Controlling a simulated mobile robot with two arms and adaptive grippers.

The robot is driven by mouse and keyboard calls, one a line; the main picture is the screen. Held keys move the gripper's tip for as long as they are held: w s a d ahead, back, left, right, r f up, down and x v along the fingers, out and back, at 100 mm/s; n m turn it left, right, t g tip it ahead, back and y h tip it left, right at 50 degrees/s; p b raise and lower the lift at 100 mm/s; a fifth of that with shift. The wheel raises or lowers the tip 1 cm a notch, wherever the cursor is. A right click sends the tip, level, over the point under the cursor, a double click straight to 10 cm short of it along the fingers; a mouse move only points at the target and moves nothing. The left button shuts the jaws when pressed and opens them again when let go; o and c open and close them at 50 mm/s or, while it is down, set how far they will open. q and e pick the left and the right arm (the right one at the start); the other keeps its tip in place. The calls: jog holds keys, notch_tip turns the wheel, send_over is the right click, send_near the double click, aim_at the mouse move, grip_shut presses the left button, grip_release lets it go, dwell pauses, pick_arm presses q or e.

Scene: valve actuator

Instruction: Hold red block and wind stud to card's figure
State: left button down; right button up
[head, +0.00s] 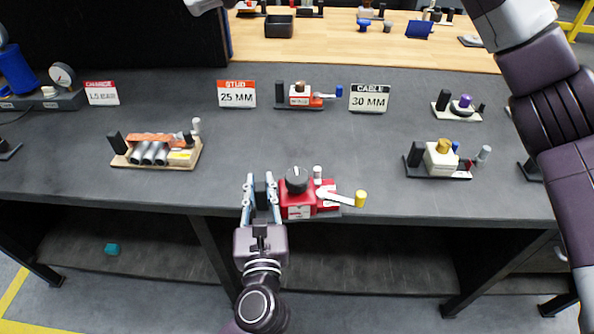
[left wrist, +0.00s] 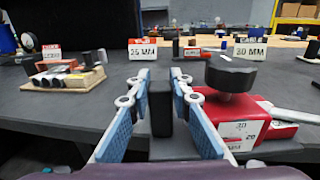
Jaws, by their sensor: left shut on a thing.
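The red block (head: 298,206) sits at the front edge of the dark bench, with a black round knob (head: 297,180) on top. It also shows in the left wrist view (left wrist: 236,118), with a white scale label on its front. A silver lever with a yellow end (head: 361,198) reaches out to its right. My left gripper (head: 260,188) is shut on the black upright post (left wrist: 160,101) at the block's left end, one finger on each side. The stud card (head: 237,95) stands behind and reads 25 MM. My right gripper is out of view; the right arm crosses the upper right.
The cable card (head: 369,99) reads 30 MM. A wooden board with grey tubes (head: 155,153) lies at the left. A unit with a yellow-topped white block (head: 439,160) stands at the right. Another small red-and-white unit (head: 300,96) stands between the cards. Bare bench lies around the red block.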

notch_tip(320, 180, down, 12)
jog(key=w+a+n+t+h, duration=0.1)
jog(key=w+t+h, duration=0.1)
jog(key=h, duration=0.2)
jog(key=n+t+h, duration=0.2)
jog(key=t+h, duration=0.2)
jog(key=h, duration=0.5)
send_over(297, 175)
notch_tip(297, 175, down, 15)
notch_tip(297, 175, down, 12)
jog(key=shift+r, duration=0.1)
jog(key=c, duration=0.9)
